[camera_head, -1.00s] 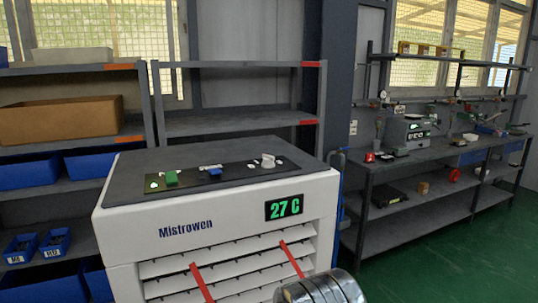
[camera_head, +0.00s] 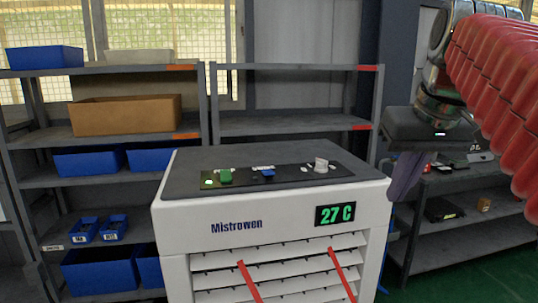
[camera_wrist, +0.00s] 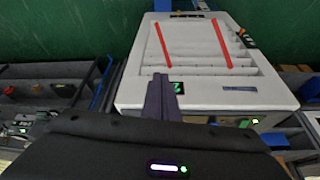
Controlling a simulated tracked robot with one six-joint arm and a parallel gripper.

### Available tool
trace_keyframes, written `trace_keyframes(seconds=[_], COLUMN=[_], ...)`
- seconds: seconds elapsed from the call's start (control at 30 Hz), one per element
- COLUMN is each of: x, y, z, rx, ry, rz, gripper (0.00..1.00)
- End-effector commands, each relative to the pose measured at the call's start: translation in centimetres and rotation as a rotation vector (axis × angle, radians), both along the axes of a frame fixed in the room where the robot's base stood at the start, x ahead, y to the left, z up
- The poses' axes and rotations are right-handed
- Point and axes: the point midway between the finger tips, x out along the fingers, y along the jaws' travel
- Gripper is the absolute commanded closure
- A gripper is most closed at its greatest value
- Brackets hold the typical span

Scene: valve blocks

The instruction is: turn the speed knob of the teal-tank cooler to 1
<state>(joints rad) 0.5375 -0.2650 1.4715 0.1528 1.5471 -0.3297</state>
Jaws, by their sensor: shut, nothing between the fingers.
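The white cooler (camera_head: 262,262), marked Mistrowen, stands in front of me with a lit display (camera_head: 335,214) reading 27 C. On its grey top is a dark control strip with a green switch (camera_head: 225,176), a blue switch (camera_head: 263,174) and a pale knob (camera_head: 321,165) at the right end. The knob's setting is too small to read. No teal tank can be made out. My gripper (camera_head: 402,180) is raised at the right, its dark fingers shut and empty, pointing down, apart from the knob. In the wrist view my gripper (camera_wrist: 160,92) appears before the cooler's front (camera_wrist: 200,55).
Shelves with blue bins (camera_head: 88,162) and a cardboard box (camera_head: 126,115) stand behind and left of the cooler. Red strips (camera_head: 342,272) hang on the louvres. Green floor shows at lower right.

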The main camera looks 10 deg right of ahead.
Motion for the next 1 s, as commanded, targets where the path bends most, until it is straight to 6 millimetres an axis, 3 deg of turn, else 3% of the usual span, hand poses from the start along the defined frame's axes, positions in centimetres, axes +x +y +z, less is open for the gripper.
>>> trace_keyframes(seconds=[0.2,0.43,0.6,0.87,1.0], x=[-0.8,-2.5,-3.3,-3.4,-3.4], y=[-4.7,-8.4,-9.5,-9.5,-9.5], z=[4.8,8.4,9.5,9.6,9.6], rx=[-0.001,-0.004,-0.008,-0.007,-0.007], ry=[0.01,0.02,0.024,0.025,0.025], rz=[-0.024,-0.032,-0.03,-0.028,-0.028], gripper=[1.0,1.0,1.0,1.0,0.92])
